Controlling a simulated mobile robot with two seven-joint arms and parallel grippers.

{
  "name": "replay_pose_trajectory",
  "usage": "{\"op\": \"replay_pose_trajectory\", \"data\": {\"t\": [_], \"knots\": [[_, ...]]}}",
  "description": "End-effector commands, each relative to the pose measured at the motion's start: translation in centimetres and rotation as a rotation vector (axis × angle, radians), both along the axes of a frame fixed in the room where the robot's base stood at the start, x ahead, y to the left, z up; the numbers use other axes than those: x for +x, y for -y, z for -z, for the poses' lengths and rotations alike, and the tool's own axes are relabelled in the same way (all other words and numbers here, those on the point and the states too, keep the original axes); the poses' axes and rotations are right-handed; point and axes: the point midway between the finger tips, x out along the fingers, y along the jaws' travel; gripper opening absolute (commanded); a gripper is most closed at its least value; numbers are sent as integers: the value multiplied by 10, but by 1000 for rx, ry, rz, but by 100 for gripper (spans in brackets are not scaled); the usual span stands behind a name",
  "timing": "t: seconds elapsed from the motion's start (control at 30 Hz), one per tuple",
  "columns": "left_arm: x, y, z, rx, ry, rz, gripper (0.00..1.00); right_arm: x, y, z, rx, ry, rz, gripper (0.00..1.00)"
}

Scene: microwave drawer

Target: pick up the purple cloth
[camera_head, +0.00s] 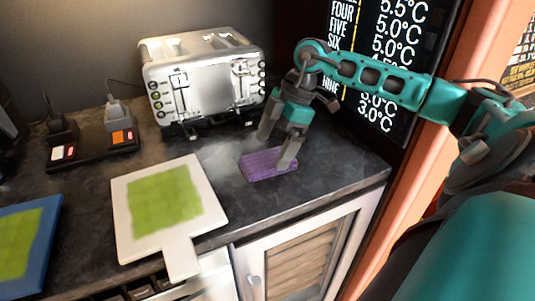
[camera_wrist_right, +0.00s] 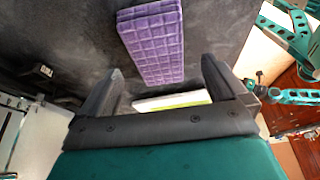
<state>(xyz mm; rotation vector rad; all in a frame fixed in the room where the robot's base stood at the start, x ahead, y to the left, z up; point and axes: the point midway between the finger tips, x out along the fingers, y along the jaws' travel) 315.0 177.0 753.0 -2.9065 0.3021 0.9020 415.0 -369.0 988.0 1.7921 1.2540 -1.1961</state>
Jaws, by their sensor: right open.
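The purple cloth (camera_head: 262,165) is a folded rectangle with a grid texture, lying flat on the dark counter in front of the toaster. It also shows in the right wrist view (camera_wrist_right: 153,42), ahead of the fingers. My right gripper (camera_head: 277,150) is open above the cloth, its fingers pointing down, one finger overlapping the cloth's right part in the head view. In the right wrist view the fingers (camera_wrist_right: 160,85) are wide apart with nothing between them. I cannot tell whether a finger touches the cloth. My left gripper is not in view.
A silver toaster (camera_head: 205,85) stands behind the cloth. A white board with a green centre (camera_head: 122,215) lies to the left, and a blue-edged one (camera_head: 50,225) farther left. A power strip with plugs (camera_head: 92,150) is at the back left. The counter's front edge is close by.

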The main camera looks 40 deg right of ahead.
Motion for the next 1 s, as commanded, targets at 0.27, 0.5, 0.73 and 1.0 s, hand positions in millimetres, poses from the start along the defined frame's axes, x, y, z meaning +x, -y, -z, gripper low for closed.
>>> {"op": "replay_pose_trajectory", "data": {"t": [0.27, 0.5, 0.73, 1.0], "knots": [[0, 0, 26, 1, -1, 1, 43, 4, -9, 28, -1, 0, 0, 99], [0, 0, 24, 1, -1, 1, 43, 4, -9, 26, -2, -1, 0, 94], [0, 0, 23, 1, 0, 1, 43, 4, -9, 27, -2, -1, 0, 72], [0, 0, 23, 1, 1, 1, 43, 4, -9, 27, -2, -1, 0, 46]]}}
